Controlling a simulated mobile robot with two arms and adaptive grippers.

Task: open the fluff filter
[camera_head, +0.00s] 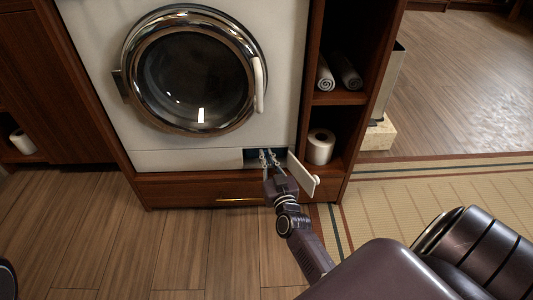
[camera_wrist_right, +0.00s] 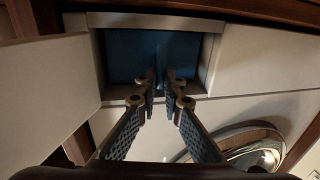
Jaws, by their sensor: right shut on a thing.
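The white washing machine (camera_head: 90,30) has a small compartment at its lower right, and its white flap (camera_head: 302,174) stands swung open to the right. The flap also shows at the left of the right wrist view (camera_wrist_right: 45,90). Inside the opening is a blue surface, which I take to be the fluff filter (camera_wrist_right: 122,52). My right gripper (camera_head: 268,156) reaches into the opening. Its fingertips (camera_wrist_right: 162,78) are close together at the blue part, shut on a small piece of it that the fingers mostly hide. My left gripper is out of view.
The round glass door (camera_head: 195,80) above is closed. A wooden drawer front (camera_head: 200,190) runs below the opening. Shelves at the right hold a paper roll (camera_head: 320,146) and rolled towels (camera_head: 346,72). The wood floor (camera_head: 190,245) in front is clear at the left.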

